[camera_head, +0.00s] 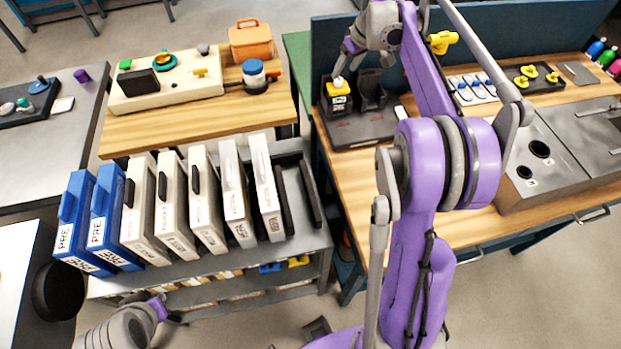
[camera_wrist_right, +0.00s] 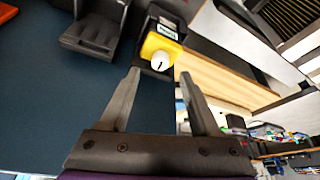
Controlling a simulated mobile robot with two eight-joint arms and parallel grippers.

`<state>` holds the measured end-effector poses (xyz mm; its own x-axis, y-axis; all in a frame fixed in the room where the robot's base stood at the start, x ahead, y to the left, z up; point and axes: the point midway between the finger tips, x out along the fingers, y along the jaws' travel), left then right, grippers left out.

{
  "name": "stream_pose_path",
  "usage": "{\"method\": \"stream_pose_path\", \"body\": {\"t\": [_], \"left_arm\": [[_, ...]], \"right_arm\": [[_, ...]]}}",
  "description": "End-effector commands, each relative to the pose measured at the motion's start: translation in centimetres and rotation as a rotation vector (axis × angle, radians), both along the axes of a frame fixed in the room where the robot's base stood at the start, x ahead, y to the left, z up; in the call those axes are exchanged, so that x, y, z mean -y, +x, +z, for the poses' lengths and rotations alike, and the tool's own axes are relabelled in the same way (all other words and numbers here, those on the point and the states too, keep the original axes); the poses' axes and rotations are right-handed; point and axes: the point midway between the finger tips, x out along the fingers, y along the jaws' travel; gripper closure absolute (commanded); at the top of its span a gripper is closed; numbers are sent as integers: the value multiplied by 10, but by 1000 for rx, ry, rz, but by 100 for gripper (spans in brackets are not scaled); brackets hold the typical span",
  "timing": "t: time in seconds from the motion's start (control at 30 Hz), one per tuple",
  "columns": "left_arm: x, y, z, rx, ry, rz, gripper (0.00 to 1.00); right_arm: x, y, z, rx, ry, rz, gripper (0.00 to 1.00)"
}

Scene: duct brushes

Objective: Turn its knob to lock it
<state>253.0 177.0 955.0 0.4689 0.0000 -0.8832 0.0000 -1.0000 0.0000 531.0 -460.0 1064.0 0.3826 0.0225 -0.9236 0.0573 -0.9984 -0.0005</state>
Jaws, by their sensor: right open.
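A yellow and black device (camera_head: 339,97) stands in a black holder at the left end of the wooden workbench. In the right wrist view the yellow device (camera_wrist_right: 158,45) shows a round white knob (camera_wrist_right: 160,61) with a dark mark, and a small display above it. My right gripper (camera_head: 345,66) is above and close to the device. Its fingers (camera_wrist_right: 160,76) are apart and empty, with the knob between and just beyond their tips. I cannot tell whether they touch it. My left arm's end (camera_head: 160,306) is low at the left, its fingers unclear.
An empty black holder (camera_head: 371,90) stands right beside the device on a dark base (camera_head: 358,128). A blue panel (camera_head: 335,45) rises behind. A yellow tool (camera_head: 441,42) and a tray with yellow knobs (camera_head: 540,77) lie further right. White and blue cases fill the rack at left.

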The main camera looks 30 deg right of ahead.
Motion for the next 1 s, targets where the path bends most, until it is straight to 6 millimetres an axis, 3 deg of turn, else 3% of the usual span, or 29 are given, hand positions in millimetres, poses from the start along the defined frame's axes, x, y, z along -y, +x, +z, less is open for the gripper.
{"method": "stream_pose_path", "body": {"t": [0.3, 0.5, 1.0], "left_arm": [[0, 2, 4, 3, 0, 0, 100], [0, 1, 3, 2, 0, 0, 100], [0, 1, 2, 2, 0, 0, 100]], "right_arm": [[1, -25, 61, 1, 0, -2, 37], [-43, -37, 52, -4, -4, -7, 37], [-129, -82, 31, 3, -13, -25, 37]]}}
